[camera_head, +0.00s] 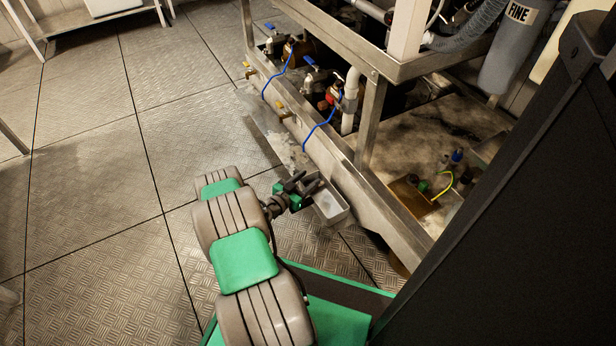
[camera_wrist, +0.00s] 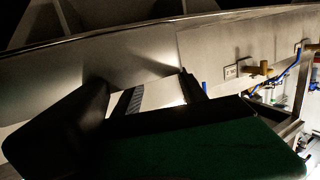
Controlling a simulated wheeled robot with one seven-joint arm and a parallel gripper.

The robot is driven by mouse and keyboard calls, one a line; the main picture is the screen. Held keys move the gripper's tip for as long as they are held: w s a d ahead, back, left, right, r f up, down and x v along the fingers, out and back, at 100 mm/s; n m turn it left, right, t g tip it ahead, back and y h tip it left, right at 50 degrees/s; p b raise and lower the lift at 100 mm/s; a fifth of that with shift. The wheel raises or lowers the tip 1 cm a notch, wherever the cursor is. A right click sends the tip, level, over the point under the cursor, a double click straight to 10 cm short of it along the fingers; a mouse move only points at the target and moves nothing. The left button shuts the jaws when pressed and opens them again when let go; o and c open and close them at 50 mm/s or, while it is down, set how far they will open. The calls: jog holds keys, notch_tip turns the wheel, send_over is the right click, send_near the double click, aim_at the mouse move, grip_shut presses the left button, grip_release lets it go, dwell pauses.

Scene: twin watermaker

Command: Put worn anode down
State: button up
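A metal frame rail (camera_head: 340,180) runs close along the right of the gripper. Valves with blue handles (camera_head: 312,62) and blue cables (camera_head: 318,133) are farther along it. A brown tray (camera_head: 410,197) lies inside the frame. The plated floor (camera_head: 95,190) at left is open.

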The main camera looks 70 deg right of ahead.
jog(key=w+r+p+v, duration=0.1)
jog(key=p+v, duration=0.2)
jog(key=v, duration=0.8)
jog(key=w+a+r+n+t+y, duration=0.1)
jog(key=w+a+r+y, duration=0.1)
jog(key=w+r, duration=0.35)
jog(key=w+a+r+n+t+y, duration=0.1)
jog(key=w+a+r+y, duration=0.15)
jog(key=w, duration=0.55)
jog(key=w+a+r+n+t+y, duration=0.2)
jog(key=w+a+r+n+y, duration=0.15)
jog(key=w+a+r, duration=0.4)
jog(key=s+a+r+n+t+y, duration=0.15)
jog(key=a+r+n, duration=0.35)
jog(key=a, duration=0.5)
jog(key=s+a+r+n+t+y, duration=0.1)
jog(key=a+r+n+t+y, duration=0.2)
jog(key=a+r, duration=0.6)
jog(key=s+a+r+n+y, duration=0.1)
jog(key=s+a+n, duration=0.3)
jog(key=a, duration=0.3)
jog(key=s+a+r+n+g+y, duration=0.1)
jog(key=s+a+n+y, duration=0.1)
jog(key=s+a+n, duration=0.2)
jog(key=s+a, duration=0.1)
jog(key=a, duration=0.2)
jog(key=shift+a, duration=0.3)
